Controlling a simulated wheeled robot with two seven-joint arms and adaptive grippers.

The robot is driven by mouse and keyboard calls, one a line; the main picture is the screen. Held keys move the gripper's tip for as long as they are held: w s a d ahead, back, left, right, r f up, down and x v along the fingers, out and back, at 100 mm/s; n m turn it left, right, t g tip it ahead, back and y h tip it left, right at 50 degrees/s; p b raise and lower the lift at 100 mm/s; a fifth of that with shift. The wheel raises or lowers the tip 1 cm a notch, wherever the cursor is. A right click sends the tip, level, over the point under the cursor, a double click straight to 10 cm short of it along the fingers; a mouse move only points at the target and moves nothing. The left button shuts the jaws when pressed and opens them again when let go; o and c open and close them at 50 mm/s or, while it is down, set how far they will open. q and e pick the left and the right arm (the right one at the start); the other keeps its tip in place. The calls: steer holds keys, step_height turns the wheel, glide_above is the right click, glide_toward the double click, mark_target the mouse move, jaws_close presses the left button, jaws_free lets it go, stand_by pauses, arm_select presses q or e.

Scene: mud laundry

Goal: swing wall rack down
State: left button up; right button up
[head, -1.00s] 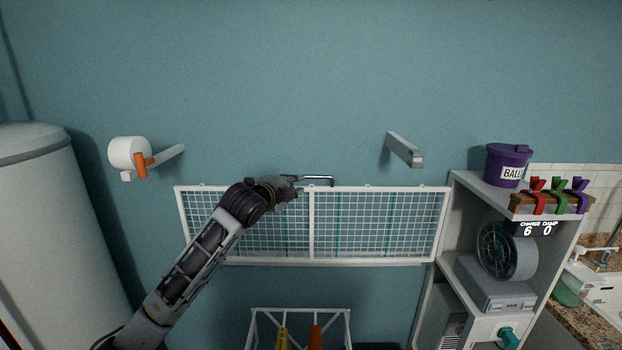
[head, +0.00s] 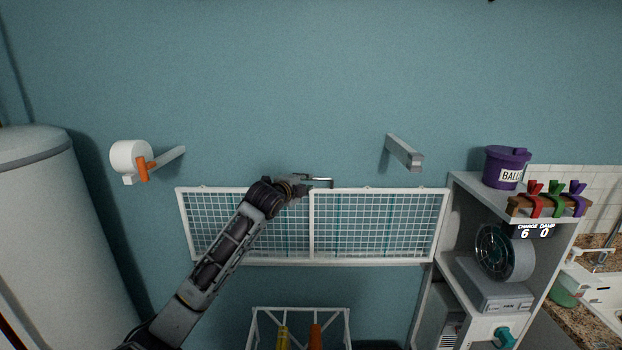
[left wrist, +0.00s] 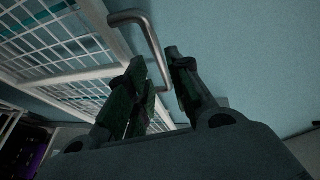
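The wall rack (head: 260,262) is a white frame with wire mesh, in the middle of the head view against the blue wall. It also shows in the left wrist view (left wrist: 70,78). A bent grey metal handle (head: 331,183) stands out at its upper edge. My left gripper (head: 306,183) is at this handle. In the left wrist view the handle (left wrist: 152,42) runs between the fingers of the left gripper (left wrist: 156,62). The fingers are apart, with gaps beside the bar; firm contact is not visible. My right gripper is not in view.
A white wall bracket with an orange lever (head: 143,168) is on the left, and a grey bracket (head: 404,152) on the right. A shelf unit (head: 457,186) with a purple bucket (head: 507,166) stands right. A white crate frame (head: 262,311) is below, a pale tank (head: 50,230) left.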

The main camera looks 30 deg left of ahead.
arm_select(q)
steer(key=shift+p+x, duration=0.75)
steer(key=shift+x, duration=2.35)
jaws_close()
